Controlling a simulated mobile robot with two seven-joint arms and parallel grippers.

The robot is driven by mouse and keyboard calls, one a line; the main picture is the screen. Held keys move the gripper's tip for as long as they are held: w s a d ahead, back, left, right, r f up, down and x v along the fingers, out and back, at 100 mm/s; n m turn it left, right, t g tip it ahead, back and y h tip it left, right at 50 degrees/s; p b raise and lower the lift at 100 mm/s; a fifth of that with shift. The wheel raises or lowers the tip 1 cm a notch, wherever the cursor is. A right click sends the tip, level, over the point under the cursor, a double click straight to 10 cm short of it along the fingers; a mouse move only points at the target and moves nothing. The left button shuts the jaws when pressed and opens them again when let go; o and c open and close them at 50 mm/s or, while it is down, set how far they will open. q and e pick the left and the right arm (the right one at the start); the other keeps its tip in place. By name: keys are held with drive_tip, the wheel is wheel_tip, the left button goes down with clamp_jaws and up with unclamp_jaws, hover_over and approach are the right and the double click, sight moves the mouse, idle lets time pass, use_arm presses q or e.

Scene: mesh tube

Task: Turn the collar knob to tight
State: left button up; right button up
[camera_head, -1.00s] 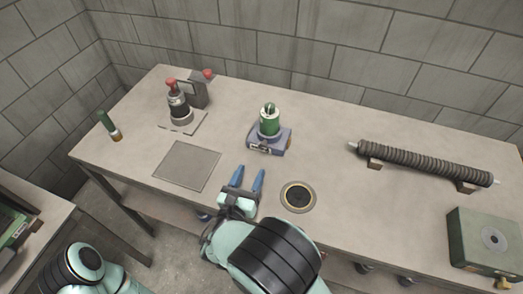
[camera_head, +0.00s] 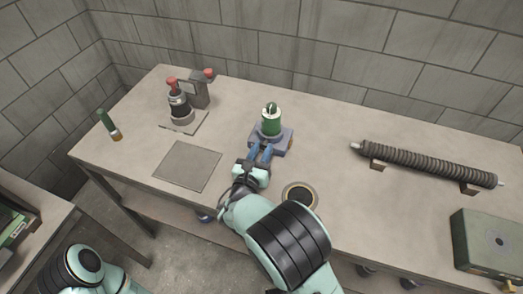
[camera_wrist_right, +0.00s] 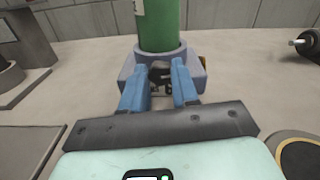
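A green cylinder (camera_head: 271,123) stands upright in a blue-grey collar block (camera_head: 284,143) near the middle of the bench. It also shows in the right wrist view, where the cylinder (camera_wrist_right: 160,25) rises from the collar (camera_wrist_right: 196,68). A small dark knob (camera_wrist_right: 160,72) is on the collar's near face. My right gripper (camera_head: 262,150) is at that face, its two blue fingers on either side of the knob and seemingly closed on it. The fingers hide the knob in the head view, and its setting cannot be read. My left gripper is out of view.
A round black-and-yellow disc (camera_head: 300,196) lies right of my right wrist. A grey square plate (camera_head: 188,166) lies to the left.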

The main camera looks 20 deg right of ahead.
clamp_jaws()
drive_tip(key=shift+m, duration=0.8)
drive_tip(key=o, duration=0.8)
unclamp_jaws()
drive_tip(key=p+v, duration=0.1)
drive_tip(key=v, duration=1.2)
drive_tip(key=shift+s+a, duration=0.1)
drive_tip(key=shift+s, duration=0.05)
